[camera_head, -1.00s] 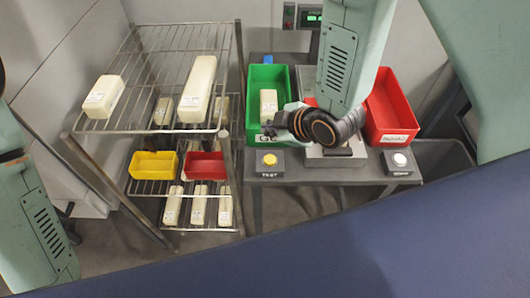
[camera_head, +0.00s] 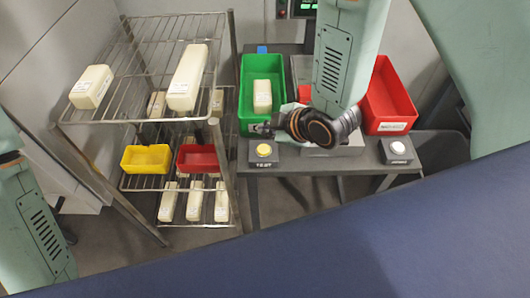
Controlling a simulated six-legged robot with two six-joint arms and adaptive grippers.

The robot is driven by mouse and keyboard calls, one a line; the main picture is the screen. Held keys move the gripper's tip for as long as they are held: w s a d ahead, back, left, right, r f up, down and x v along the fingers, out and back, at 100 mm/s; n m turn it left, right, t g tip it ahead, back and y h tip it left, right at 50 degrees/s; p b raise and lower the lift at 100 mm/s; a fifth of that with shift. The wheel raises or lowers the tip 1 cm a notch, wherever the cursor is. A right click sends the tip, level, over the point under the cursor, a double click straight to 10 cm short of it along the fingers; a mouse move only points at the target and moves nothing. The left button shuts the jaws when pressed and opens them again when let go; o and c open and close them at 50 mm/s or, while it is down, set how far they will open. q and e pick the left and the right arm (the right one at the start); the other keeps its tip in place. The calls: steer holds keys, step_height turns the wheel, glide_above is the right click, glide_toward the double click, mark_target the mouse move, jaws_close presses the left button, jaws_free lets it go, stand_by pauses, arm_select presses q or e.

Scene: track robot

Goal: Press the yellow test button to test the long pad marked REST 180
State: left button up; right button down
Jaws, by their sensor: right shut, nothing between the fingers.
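The yellow test button (camera_head: 263,150) sits on a dark box marked TEST at the table's front left. My right gripper (camera_head: 262,129) is shut and empty. Its tip points left and appears just behind the button, apart from it in the picture; its height above the table is hard to judge. A long cream pad (camera_head: 187,77) lies on the rack's top shelf, but its label is too small to read. A grey device (camera_head: 335,150) stands partly hidden under my right arm, and whether a pad lies on it cannot be told. My left gripper is out of view.
A green bin (camera_head: 248,92) holds one pad (camera_head: 262,96); a red bin (camera_head: 388,95) stands at the right. A white button (camera_head: 398,148) sits front right. The wire rack (camera_head: 215,130) at left holds several pads, a yellow bin (camera_head: 146,158) and a red one (camera_head: 198,158).

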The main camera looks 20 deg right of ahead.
mark_target(266, 151)
steer(key=f+b, duration=0.2)
steer(key=f, duration=0.1)
steer(key=f+b, duration=0.1)
steer(key=shift+w+a+f, duration=0.25)
steer(key=shift+f, duration=0.25)
steer(key=shift+s+d, duration=0.15)
steer(key=shift+d, duration=0.05)
steer(key=shift+a, duration=0.2)
steer(key=shift+d, duration=0.15)
stand_by(0.4)
